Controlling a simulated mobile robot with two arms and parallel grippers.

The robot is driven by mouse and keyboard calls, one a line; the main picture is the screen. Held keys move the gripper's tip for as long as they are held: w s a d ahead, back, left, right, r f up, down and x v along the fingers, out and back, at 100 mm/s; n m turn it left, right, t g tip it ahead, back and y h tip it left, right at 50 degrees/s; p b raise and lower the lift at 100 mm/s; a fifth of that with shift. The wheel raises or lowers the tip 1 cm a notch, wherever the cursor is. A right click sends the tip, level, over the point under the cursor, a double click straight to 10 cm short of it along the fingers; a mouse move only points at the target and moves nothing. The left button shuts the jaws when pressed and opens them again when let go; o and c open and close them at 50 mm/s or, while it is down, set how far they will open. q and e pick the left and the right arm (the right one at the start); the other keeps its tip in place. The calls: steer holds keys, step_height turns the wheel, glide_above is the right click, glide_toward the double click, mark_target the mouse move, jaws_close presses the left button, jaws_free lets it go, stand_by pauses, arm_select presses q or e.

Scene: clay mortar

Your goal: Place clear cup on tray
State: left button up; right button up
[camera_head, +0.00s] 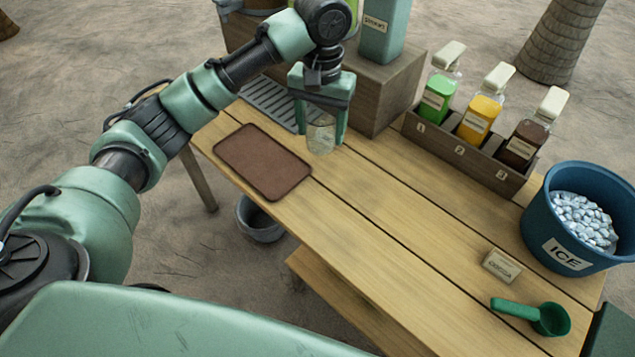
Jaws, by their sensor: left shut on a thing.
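The clear cup (320,137) is between the fingers of my left gripper (320,122), which is shut on it. The cup looks roughly upright over the table, just right of the tray's far right part. I cannot tell whether its base touches the table. The tray (263,161) is a flat brown rectangle with a dark rim, lying bare near the table's left front edge. My right gripper is not in view.
A wooden box (375,88) with a teal container (382,30) stands behind the gripper. A grey slatted grate (270,98) lies beyond the tray. A rack (470,155) holds three bottles. An ice bucket (568,230), small sign (501,266) and green scoop (535,316) are at right. The table's middle is clear.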

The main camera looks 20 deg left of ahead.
arm_select(q)
step_height(320, 180, down, 17)
steer(key=shift+r, duration=0.2)
steer(key=shift+f, duration=0.15)
steer(key=o, duration=1.3)
steer(key=shift+o, duration=0.2)
